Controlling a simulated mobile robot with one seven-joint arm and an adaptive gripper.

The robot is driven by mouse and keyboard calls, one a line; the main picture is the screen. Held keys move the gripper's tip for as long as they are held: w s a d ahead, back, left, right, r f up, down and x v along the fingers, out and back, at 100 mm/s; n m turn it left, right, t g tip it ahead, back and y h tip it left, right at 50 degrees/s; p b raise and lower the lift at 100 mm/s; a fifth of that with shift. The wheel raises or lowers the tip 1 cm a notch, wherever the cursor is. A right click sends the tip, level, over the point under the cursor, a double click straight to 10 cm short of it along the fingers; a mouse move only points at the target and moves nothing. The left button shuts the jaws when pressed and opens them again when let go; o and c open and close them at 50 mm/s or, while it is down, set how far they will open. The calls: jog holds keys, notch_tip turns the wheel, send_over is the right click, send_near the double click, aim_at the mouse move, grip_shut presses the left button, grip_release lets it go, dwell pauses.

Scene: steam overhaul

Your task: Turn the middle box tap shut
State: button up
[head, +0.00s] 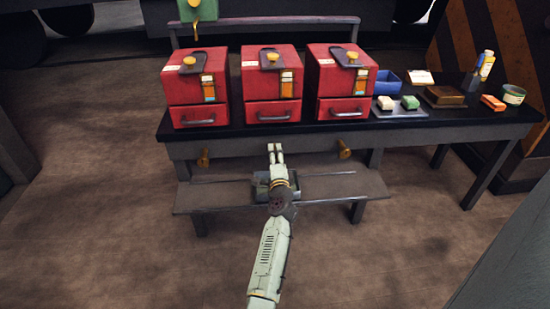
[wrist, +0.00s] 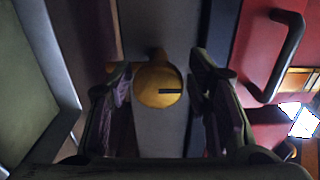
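The middle red box (head: 272,84) stands on the bench between two similar red boxes. A dark plate with a yellow knob (head: 271,57) is on its top. Below it, my gripper (head: 275,150) points at the bench's front rail and hides that spot in the head view. In the wrist view a round brass tap (wrist: 158,86) with a dark slot mark lies between the two fingers of my gripper (wrist: 160,95). The fingers are open, with a visible gap on each side of the tap. How far the tap is turned is unclear.
Matching brass taps show on the rail at left (head: 203,158) and right (head: 344,149). A low grey shelf (head: 330,187) runs beneath my gripper. A blue bin (head: 388,82), soaps, an orange block and bottles stand on the bench's right. The floor in front is clear.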

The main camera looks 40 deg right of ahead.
jog(key=shift+o, duration=0.6)
jog(key=shift+s+a, duration=0.1)
jog(key=shift+s, duration=0.05)
jog(key=v, duration=1.1)
jog(key=shift+s, duration=0.35)
jog(key=shift+a, duration=0.1)
